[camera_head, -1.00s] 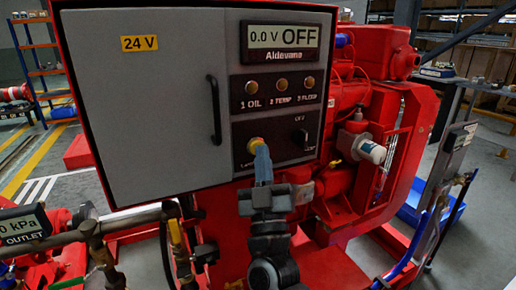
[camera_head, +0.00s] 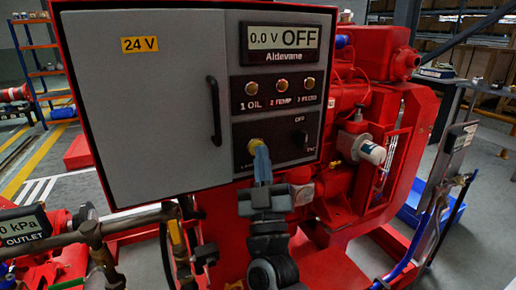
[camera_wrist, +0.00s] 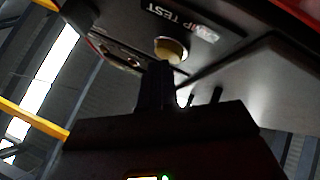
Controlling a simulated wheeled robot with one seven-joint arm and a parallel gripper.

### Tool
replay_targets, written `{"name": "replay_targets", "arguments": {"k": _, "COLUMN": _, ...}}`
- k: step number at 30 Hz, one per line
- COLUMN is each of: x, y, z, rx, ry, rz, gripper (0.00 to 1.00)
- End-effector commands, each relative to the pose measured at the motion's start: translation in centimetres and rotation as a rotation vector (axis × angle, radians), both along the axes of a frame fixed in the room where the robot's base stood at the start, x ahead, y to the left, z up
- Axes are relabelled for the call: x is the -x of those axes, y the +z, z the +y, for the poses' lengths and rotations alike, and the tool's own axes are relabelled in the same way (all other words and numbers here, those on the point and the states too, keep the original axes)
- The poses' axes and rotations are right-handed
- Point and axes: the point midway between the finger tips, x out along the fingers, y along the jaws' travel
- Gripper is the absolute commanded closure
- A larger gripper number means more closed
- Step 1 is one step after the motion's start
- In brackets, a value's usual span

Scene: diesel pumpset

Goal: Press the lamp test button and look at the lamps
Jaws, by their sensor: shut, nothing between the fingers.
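The yellow lamp test button (camera_head: 254,143) is low on the dark control panel, partly hidden by my fingertips in the head view. In the wrist view the button (camera_wrist: 170,47) shows beside the words "MP TEST". My gripper (camera_head: 262,155) is shut and empty, its blue tips in front of the button. In the wrist view the fingers (camera_wrist: 156,82) end just at the button's edge; I cannot tell whether they touch it. Three lamps, 1 OIL (camera_head: 252,88), 2 TEMP (camera_head: 281,85) and the third (camera_head: 309,83), look dull amber-brown, with no clear glow.
The display (camera_head: 284,38) above the lamps reads 0.0 V OFF. A black rotary knob (camera_head: 299,137) sits right of the button. The grey cabinet door (camera_head: 160,110) with a black handle (camera_head: 214,110) is at left. A pipe (camera_head: 135,222) runs below it; red machinery stands at right.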

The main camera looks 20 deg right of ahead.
Motion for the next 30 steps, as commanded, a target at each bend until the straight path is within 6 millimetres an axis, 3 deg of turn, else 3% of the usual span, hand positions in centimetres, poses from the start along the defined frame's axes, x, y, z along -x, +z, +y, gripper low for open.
{"name": "replay_targets", "arguments": {"k": 8, "x": 1.3, "y": 0.0, "z": 0.0, "rx": 0.001, "ry": 0.001, "rz": 0.002, "gripper": 1.0}}
{"name": "replay_targets", "arguments": {"k": 19, "x": 1.6, "y": 0.0, "z": 0.0, "rx": 0.0, "ry": 0.0, "rz": 0.001, "gripper": 1.0}}
{"name": "replay_targets", "arguments": {"k": 30, "x": 4.8, "y": 0.2, "z": 0.0, "rx": 0.001, "ry": 0.001, "rz": 0.002, "gripper": 1.0}}
